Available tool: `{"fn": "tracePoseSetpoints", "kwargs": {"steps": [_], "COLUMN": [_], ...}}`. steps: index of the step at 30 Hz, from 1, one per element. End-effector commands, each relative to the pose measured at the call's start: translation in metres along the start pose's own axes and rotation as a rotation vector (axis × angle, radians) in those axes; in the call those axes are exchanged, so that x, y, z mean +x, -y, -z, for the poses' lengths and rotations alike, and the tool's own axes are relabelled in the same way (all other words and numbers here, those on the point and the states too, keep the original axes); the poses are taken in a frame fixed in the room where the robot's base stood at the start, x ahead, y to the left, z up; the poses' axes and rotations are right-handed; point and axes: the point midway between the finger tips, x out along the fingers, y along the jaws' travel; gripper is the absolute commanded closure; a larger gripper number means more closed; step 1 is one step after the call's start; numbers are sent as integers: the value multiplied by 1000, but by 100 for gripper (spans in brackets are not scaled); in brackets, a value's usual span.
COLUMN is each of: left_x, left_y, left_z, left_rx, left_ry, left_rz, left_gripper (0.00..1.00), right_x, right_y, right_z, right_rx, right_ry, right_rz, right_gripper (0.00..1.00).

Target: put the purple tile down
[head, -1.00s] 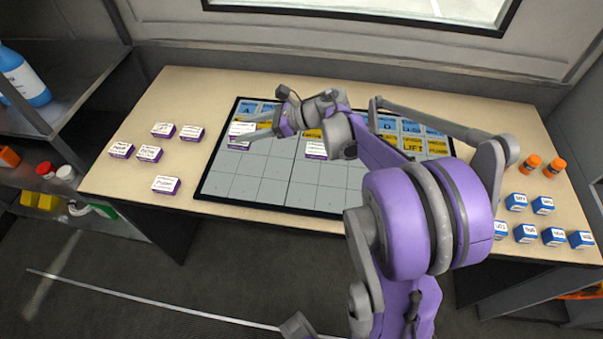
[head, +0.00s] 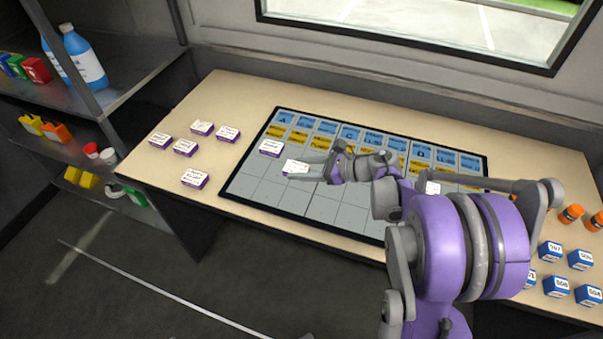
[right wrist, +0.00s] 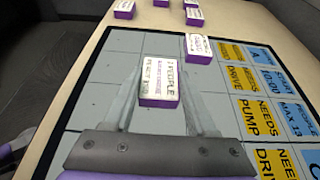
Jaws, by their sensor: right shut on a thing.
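The purple tile (head: 296,167), white-topped with printed text, is between the fingers of my right gripper (head: 303,170). In the right wrist view the held tile (right wrist: 160,82) shows its text, with a finger on each side. My right gripper is shut on it over the grey cells of the board (head: 330,208). I cannot tell whether the tile touches the board. Another purple tile (head: 271,147) stands on the board just up and left of the held one, and also shows in the right wrist view (right wrist: 198,48). My left gripper is not in view.
Several purple tiles (head: 185,147) lie on the table left of the board. Blue blocks (head: 556,287) and orange bottles (head: 571,213) are at the right. A white-topped piece (head: 433,187) shows behind my arm. Front grey cells are clear. Shelves (head: 130,75) stand at the left.

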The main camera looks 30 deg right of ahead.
Motion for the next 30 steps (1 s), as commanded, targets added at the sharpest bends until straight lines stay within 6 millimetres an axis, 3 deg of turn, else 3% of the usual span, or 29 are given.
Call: {"fn": "tracePoseSetpoints", "kwargs": {"steps": [3,14,15,19,20,30], "left_x": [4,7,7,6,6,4], "left_y": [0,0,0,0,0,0], "left_z": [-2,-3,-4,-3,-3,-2], "left_rx": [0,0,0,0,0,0], "left_ry": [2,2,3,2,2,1], "left_rz": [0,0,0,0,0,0], "left_gripper": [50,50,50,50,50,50], "right_x": [7,8,8,8,8,6], "right_y": [0,0,0,0,0,0], "right_z": [16,20,20,19,19,16], "right_rx": [0,0,0,0,0,0], "right_ry": [0,0,0,0,0,0], "right_rz": [0,0,0,0,0,0], "right_gripper": [99,99,41,18,13,13]}}
